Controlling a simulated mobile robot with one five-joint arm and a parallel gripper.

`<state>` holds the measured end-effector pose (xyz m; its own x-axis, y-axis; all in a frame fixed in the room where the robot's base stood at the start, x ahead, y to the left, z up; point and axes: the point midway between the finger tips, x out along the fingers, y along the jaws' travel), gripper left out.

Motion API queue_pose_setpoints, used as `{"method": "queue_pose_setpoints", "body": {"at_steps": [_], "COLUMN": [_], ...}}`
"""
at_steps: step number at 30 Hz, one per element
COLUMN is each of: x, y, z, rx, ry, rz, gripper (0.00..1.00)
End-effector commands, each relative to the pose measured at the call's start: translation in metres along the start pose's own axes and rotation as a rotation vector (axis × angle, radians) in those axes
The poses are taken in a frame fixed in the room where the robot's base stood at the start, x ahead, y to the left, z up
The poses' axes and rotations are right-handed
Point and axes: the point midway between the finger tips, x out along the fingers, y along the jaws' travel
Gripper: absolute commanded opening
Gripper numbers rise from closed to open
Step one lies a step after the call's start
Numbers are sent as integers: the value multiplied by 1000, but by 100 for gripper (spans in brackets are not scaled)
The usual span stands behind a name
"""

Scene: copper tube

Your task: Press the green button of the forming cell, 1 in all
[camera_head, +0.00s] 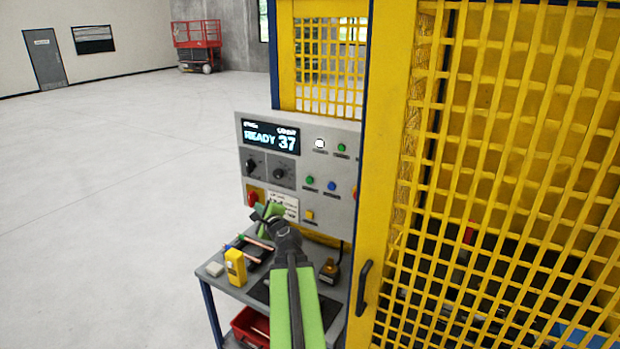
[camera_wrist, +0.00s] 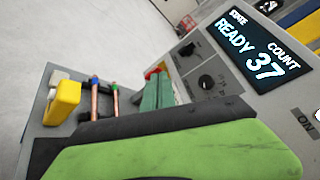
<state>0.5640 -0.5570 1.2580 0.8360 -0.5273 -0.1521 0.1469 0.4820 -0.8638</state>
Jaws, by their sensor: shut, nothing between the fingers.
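The forming cell's grey control panel (camera_head: 244,150) faces me in the head view. A green button (camera_head: 310,180) sits on it in the middle row, left of a blue one (camera_head: 332,186). Another small green round part (camera_head: 341,147) is higher up, right of a lit white lamp (camera_head: 320,143). My gripper (camera_head: 262,212) is shut and empty in front of the panel's lower left, below and left of the green button and apart from it. In the wrist view my gripper (camera_wrist: 156,80) points past the panel's dials; the green button does not show there.
The display (camera_head: 271,138) reads READY 37. A red switch (camera_head: 252,199) is close behind my gripper. A yellow button (camera_head: 310,215) is lower on the panel. A side table (camera_head: 225,285) holds tubes and a yellow device (camera_head: 235,267). Yellow mesh guarding (camera_head: 500,150) stands right; floor is clear left.

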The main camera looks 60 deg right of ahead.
Motion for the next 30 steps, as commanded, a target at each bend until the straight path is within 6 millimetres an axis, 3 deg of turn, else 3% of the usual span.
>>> {"method": "queue_pose_setpoints", "body": {"at_steps": [1, 3, 9, 23, 30], "x": [-7, -15, -30, -28, -16], "y": [-21, -42, -70, -72, -83], "z": [-20, -44, -78, -82, -98], "rx": [57, 128, 229, 234, 233], "ry": [36, 75, 128, 131, 132], "rz": [-47, -104, -188, -192, -192], "gripper": [0, 0, 0, 0, 0]}}
